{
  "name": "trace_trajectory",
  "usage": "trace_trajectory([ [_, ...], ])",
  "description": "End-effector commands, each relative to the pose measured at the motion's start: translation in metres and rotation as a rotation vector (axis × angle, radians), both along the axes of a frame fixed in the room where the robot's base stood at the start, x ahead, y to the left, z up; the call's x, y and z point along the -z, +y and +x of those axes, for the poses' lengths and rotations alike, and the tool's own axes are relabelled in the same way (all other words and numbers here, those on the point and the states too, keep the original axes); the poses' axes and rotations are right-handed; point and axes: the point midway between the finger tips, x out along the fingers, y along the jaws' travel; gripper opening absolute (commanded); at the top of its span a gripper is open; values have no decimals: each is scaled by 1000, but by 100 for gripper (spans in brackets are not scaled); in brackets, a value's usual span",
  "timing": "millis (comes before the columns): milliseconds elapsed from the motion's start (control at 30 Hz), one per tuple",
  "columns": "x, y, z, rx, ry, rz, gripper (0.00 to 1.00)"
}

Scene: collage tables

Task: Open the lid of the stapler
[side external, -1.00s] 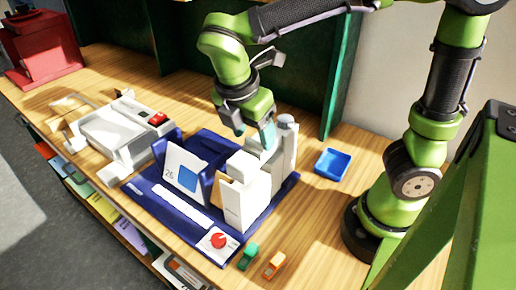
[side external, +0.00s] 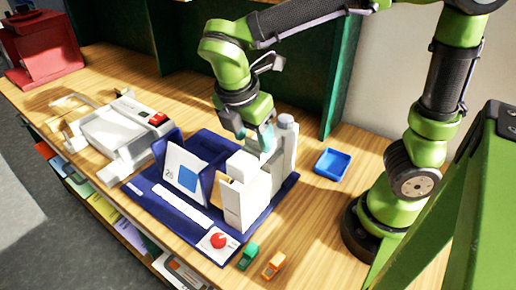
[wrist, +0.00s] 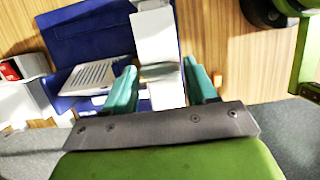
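No stapler can be made out with certainty. A tall white piece (side external: 248,195) stands upright in the front right of a dark blue desk organizer (side external: 160,205), and a white column with a grey-blue top (side external: 288,150) stands behind it. My gripper (side external: 255,137) points down just above and behind the white piece. In the wrist view, the teal fingers of my gripper (wrist: 160,80) are apart, on either side of a long white piece (wrist: 157,65). A gap shows at the left finger; contact at the right finger cannot be told. The fingers hide part of the column.
A white machine with a red button (side external: 120,128) stands left of the organizer. A calendar card (side external: 184,172) stands in the organizer. A small blue tray (side external: 332,164), a green item (side external: 248,256) and an orange item (side external: 273,265) lie to the right. A green shelf panel (side external: 342,75) stands behind.

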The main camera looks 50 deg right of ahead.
Motion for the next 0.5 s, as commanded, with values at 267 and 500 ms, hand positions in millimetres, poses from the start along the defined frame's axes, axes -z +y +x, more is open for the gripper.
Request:
trace_trajectory([
  [267, 0, 0, 0, 0, 0, 0, 44],
  [500, -3, -2, 0, 2, -1, 16, 44],
])
